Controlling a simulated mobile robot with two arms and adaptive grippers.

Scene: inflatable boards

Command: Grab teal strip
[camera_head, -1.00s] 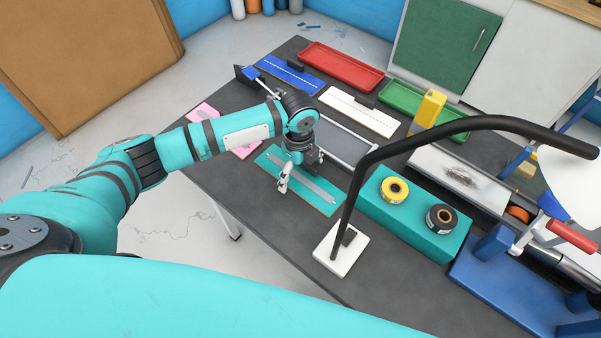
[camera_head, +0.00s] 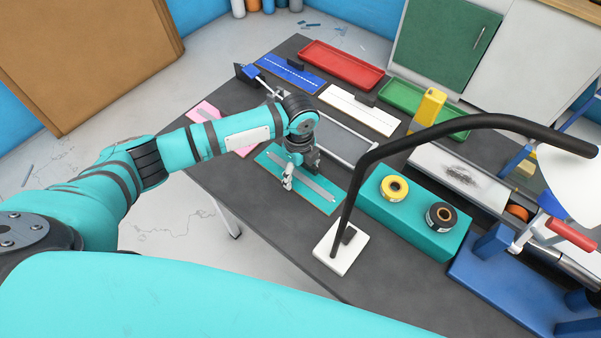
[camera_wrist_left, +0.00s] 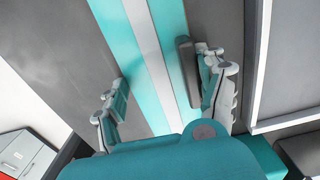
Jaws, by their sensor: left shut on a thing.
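The teal strip (camera_head: 318,202) lies on the dark table, with a pale grey band along its length. In the left wrist view the teal strip (camera_wrist_left: 125,40) runs lengthwise between my fingers, with a dark grey block at its right edge. My left gripper (camera_head: 303,173) is down over the strip. In the left wrist view the left gripper (camera_wrist_left: 163,82) has one finger at each long side of the strip, shut across it, the right one by the block. The exact contact is partly hidden. My right gripper is not in view.
A desk lamp (camera_head: 341,248) stands close by, its black arm arching right. A teal box (camera_head: 408,225) with two tape rolls is to the right. A pink strip (camera_head: 203,111), blue strip (camera_head: 290,75) and white strip (camera_head: 360,110) lie around. Red (camera_head: 341,66) and green trays stand behind.

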